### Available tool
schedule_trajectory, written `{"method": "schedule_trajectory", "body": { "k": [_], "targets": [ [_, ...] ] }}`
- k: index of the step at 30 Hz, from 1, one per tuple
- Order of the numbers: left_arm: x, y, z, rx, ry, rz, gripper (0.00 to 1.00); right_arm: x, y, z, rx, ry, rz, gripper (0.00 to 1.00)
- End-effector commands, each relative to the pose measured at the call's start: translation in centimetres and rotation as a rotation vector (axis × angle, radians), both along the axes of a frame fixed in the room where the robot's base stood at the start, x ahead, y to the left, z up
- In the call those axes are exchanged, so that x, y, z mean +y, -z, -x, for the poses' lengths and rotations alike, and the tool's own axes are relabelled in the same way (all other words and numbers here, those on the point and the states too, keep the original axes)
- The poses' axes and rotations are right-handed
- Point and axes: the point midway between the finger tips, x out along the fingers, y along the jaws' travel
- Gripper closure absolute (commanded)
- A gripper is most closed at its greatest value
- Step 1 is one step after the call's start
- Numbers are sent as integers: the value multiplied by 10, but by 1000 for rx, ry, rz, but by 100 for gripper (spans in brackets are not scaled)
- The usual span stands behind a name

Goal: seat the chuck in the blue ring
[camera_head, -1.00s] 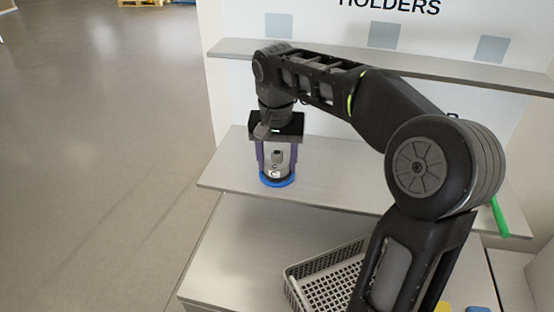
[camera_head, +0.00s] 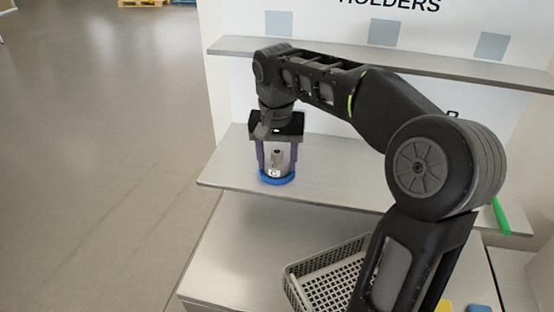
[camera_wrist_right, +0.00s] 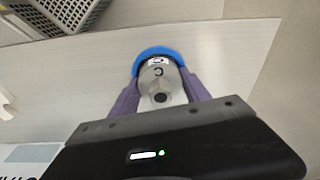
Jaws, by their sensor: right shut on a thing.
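The chuck (camera_head: 277,160) is a grey metal cylinder with a dark knob on top and a small white label. It stands upright at the blue ring (camera_head: 276,180) on the left part of the middle shelf. My right gripper (camera_head: 277,164) is shut on the chuck from above, with a purple finger on each side. In the right wrist view the chuck (camera_wrist_right: 158,78) lies between the purple fingers, and the blue ring (camera_wrist_right: 160,52) curves around its far end. I cannot tell whether its base is fully down in the ring. My left gripper is not in view.
The middle shelf (camera_head: 330,178) is bare around the ring. An upper shelf (camera_head: 400,70) runs behind my arm. A grey basket (camera_head: 322,282) stands below, also visible in the right wrist view (camera_wrist_right: 72,12). A green object (camera_head: 501,216) is at the right shelf edge.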

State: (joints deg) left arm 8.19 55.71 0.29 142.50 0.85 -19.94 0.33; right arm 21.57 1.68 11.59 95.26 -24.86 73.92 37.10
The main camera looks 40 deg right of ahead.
Motion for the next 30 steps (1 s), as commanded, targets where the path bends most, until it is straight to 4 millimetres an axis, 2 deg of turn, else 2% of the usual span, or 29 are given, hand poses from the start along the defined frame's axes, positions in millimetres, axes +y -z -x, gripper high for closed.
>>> {"method": "schedule_trajectory", "body": {
  "k": [1, 30],
  "targets": [
    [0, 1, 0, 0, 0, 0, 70, 2, 8, 2, 16, 1, -8, 100],
    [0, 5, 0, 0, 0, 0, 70, 1, 16, 4, 24, 10, -14, 100]
  ]
}}
